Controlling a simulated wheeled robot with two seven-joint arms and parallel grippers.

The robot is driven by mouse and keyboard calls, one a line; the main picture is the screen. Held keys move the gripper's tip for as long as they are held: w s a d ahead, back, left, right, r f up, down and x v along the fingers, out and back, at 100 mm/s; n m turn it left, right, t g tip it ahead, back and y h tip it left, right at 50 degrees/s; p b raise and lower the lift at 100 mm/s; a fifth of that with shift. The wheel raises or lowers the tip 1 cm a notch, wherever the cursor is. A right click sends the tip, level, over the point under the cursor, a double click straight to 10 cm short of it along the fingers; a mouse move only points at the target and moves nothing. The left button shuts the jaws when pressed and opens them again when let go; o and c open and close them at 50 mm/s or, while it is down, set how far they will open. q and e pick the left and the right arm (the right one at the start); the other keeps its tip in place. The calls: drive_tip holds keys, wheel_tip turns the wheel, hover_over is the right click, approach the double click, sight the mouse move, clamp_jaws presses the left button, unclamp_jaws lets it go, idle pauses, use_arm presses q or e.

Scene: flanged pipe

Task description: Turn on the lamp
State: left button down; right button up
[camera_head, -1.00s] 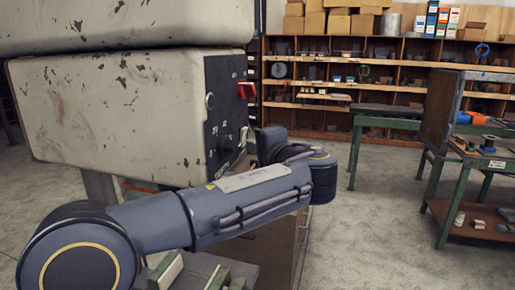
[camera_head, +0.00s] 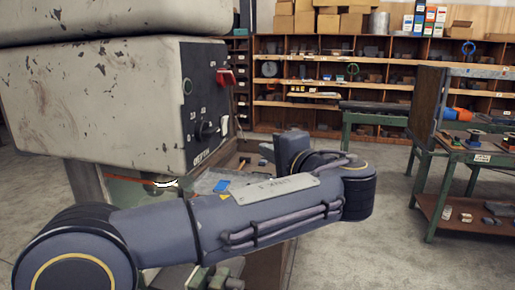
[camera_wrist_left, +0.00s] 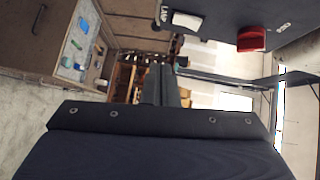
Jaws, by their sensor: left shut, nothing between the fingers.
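A worn cream machine head (camera_head: 95,100) fills the upper left of the head view. Its black control panel (camera_head: 203,98) carries a red switch (camera_head: 225,77), a green-ringed button (camera_head: 187,87), a dark knob (camera_head: 206,131) and a white part (camera_head: 224,125). The wrist view shows the red switch (camera_wrist_left: 251,38) and white part (camera_wrist_left: 186,20) at the upper right. My left gripper (camera_head: 290,148) is to the right of the panel, apart from it. In the wrist view its fingers (camera_wrist_left: 161,84) are together and empty. My right gripper is not in view.
Below the panel is a machine table (camera_head: 222,180) with small items. A green-legged workbench (camera_head: 470,155) stands at the right. Wooden shelves (camera_head: 320,88) with boxes line the back. Grey floor lies open between them.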

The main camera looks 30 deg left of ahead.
use_arm(q)
drive_tip(key=shift+f+v, duration=0.2)
drive_tip(key=shift+v, duration=1)
drive_tip(key=shift+d, duration=0.15)
drive_tip(key=s+a+f+g+h, duration=0.2)
drive_tip(key=s+a+f+h, duration=0.15)
drive_tip(key=f, duration=0.35)
drive_tip(key=s+a+f+g+h, duration=0.1)
drive_tip(key=s+a+f+h, duration=0.15)
drive_tip(key=s+f, duration=0.35)
drive_tip(key=s+a+f+g+h, duration=0.2)
drive_tip(key=s+a+f+h, duration=0.15)
drive_tip(key=f, duration=0.45)
drive_tip(key=s+d+f+n+t+h, duration=0.1)
drive_tip(key=s+d+f+n+h, duration=0.6)
drive_tip(key=s+d+f+h, duration=0.1)
drive_tip(key=s+d+f, duration=0.1)
drive_tip(key=s+d, duration=0.1)
drive_tip(key=d, duration=0.1)
drive_tip(key=shift+d+f+t+h, duration=0.15)
drive_tip(key=shift+d+t+h, duration=0.15)
drive_tip(key=shift+d+h, duration=0.1)
